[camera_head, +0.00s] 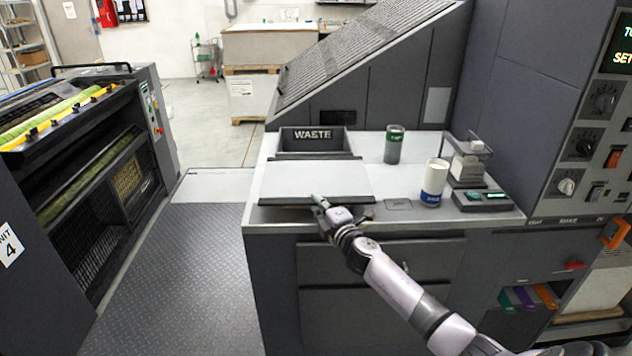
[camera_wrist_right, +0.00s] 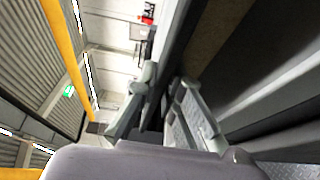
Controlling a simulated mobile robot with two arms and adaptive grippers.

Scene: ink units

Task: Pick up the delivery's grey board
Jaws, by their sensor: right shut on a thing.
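The grey board (camera_head: 315,183) is a flat, pale panel lying on the counter in front of the WASTE bin, with a dark front edge. My right gripper (camera_head: 322,207) is at this front edge, shut on the board near its middle. In the right wrist view my two fingers (camera_wrist_right: 165,82) stand on either side of a dark, thin edge, and the wrist housing hides the lower part. The board looks flat; I cannot tell whether it is raised at all. My left gripper is not in view.
The WASTE bin (camera_head: 313,140) is behind the board. A green-topped dark can (camera_head: 394,146), a white and blue cup (camera_head: 433,184) and a small device with a green display (camera_head: 482,198) stand to the right. A press unit (camera_head: 95,165) is at left, across a clear walkway (camera_head: 165,270).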

